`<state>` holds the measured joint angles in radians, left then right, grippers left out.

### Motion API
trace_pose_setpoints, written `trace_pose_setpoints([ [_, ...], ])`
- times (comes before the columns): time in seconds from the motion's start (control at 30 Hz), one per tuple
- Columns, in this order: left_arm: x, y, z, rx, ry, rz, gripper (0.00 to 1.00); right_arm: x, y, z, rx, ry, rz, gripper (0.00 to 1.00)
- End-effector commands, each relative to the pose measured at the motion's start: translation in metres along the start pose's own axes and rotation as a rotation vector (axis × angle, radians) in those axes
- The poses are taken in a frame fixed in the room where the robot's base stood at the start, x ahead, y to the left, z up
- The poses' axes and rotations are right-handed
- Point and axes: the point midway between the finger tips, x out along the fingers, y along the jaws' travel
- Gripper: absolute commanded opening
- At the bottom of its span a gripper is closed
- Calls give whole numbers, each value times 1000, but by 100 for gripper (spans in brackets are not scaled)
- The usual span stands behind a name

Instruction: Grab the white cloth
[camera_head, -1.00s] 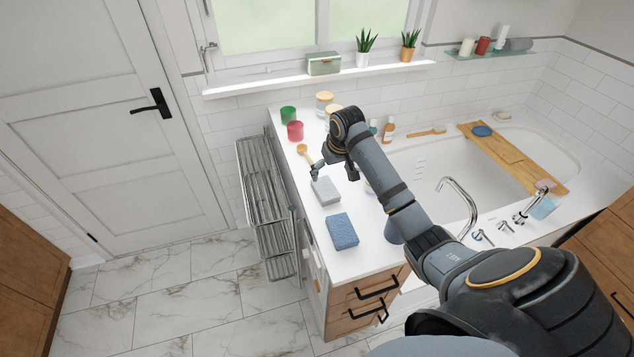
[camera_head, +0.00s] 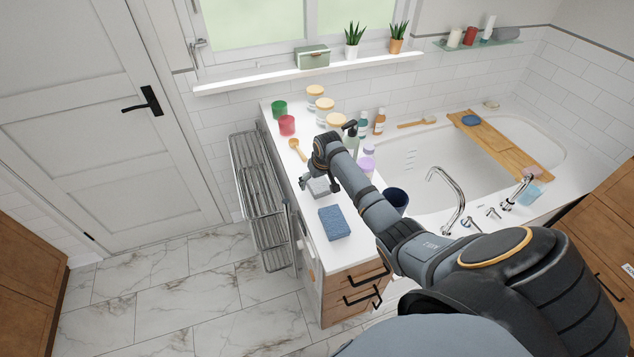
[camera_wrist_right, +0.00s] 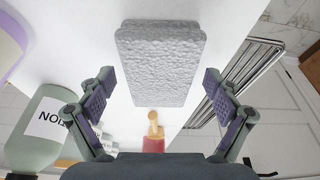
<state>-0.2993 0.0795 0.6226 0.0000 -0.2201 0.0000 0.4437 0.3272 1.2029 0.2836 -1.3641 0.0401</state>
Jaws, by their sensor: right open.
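The white cloth (camera_head: 320,191) is a folded, pale grey-white block with a rough texture, lying on the white counter behind the blue cloth. In the right wrist view the cloth (camera_wrist_right: 160,62) fills the upper middle, lying flat. My right gripper (camera_head: 319,183) is over the cloth, its far end partly hidden by the wrist. In the wrist view the right gripper (camera_wrist_right: 158,84) is open, with one finger on each side of the cloth's near end and nothing between them touching it. My left gripper is not in view.
A blue cloth (camera_head: 334,223) lies nearer on the counter. A labelled bottle (camera_wrist_right: 42,128) is close to the gripper. A metal rack (camera_head: 262,200) borders the counter's left edge.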

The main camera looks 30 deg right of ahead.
Motion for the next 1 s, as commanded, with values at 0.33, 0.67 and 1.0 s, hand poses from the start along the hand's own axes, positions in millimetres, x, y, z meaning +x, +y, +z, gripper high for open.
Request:
trace_pose_setpoints([
  [0.33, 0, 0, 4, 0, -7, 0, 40, 0, 0, 0, 0, 0, 0, 65],
  [0.67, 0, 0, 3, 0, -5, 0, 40, 0, 0, 0, 0, 0, 0, 32],
  [1.0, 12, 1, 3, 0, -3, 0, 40, -15, 1, -6, -1, 4, 1, 32],
])
